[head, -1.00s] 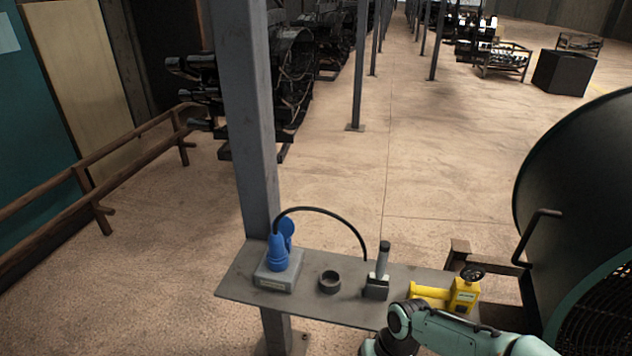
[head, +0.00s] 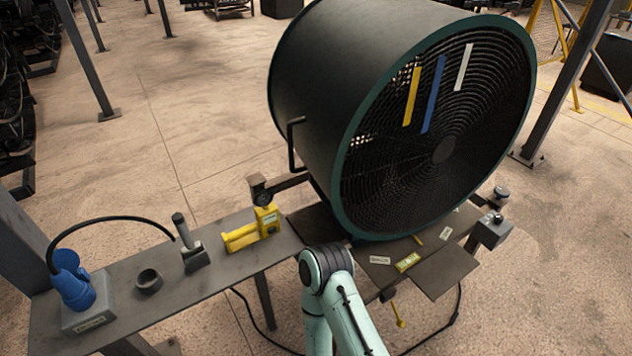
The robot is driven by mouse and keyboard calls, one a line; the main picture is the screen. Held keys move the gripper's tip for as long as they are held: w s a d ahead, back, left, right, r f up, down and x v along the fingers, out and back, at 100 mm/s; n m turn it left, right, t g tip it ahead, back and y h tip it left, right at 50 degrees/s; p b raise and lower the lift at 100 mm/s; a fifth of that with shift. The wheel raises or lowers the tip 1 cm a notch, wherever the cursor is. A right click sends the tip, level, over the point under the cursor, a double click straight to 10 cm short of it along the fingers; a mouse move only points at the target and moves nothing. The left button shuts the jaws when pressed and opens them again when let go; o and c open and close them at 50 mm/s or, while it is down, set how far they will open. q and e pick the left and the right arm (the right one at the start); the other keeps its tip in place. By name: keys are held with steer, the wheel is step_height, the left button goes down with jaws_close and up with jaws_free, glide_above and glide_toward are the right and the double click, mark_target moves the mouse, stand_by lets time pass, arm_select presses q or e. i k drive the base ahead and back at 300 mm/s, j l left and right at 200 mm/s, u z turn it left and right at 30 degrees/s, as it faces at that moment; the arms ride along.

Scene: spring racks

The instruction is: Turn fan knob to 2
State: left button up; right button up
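A large drum fan (head: 440,140) with a dark grille and a dark green rim stands at the upper right of the head view. Yellow, blue and white strips hang in front of its grille. A small grey box (head: 491,233) with a dark knob-like part (head: 497,218) on top is beside the fan's lower right. Another small round knob-like part (head: 501,193) shows just behind it. Any numbers or knob setting are too small to read. One pale green arm of mine rises from the bottom middle, left of the box. Neither gripper shows.
A grey shelf (head: 215,284) at the left holds a blue plug on a box (head: 75,285), a dark ring (head: 149,281), a handled tool (head: 190,245) and a yellow device (head: 255,232). A small plate with labels (head: 443,268) lies below the fan. A black cable hangs underneath.

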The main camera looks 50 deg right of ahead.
mark_target(499, 219)
steer(key=z, duration=2.55)
steer(key=i+l+z, duration=0.2)
steer(key=z, duration=0.25)
steer(key=i+z, duration=0.5)
steer(key=i, duration=3.25)
steer(key=i+u, duration=0.2)
steer(key=i, duration=0.25)
steer(key=i+l+u, duration=0.15)
steer(key=i, duration=0.25)
steer(key=i+l+u, duration=0.2)
steer(key=i, duration=0.25)
